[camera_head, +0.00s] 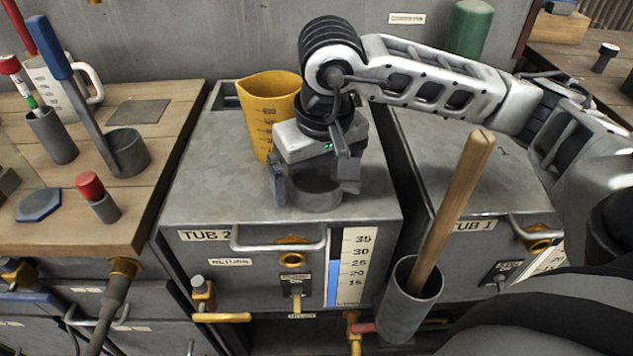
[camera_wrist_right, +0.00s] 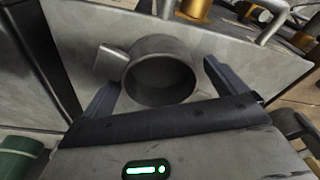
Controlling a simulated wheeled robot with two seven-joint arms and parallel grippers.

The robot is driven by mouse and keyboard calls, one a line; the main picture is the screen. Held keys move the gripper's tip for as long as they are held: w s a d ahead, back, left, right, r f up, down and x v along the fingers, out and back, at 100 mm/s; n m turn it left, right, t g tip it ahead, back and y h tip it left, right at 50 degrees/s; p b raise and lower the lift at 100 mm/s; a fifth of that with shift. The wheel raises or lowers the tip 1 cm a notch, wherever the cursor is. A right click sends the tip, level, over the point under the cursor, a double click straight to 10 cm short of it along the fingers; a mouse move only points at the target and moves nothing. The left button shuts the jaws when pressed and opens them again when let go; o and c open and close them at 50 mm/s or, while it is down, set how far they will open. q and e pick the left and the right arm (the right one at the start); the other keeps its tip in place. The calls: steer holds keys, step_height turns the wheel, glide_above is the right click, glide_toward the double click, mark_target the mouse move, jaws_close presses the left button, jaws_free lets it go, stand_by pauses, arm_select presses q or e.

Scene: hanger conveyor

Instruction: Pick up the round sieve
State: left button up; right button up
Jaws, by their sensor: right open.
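A round grey cup-like ring, which looks like the round sieve (camera_head: 315,200), sits on the lid of Tub 2 (camera_head: 215,175) near its front edge. In the right wrist view, the sieve (camera_wrist_right: 160,72) shows a round rim with a dark inside and a small block at its left side. My right gripper (camera_head: 314,188) is above it with its fingers open, one on each side of the ring. In the wrist view, the right gripper's fingers (camera_wrist_right: 160,88) flank the sieve; contact cannot be told. The sieve's upper part is partly hidden by the gripper in the head view. My left gripper is not in view.
A yellow measuring jug (camera_head: 265,105) stands just behind my right gripper. A grey holder with a wooden handle (camera_head: 455,205) is at the front right. A wooden bench (camera_head: 150,190) with holders and tools lies left. A green cylinder (camera_head: 470,28) stands behind my arm.

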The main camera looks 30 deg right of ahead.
steer(key=c, duration=1.3)
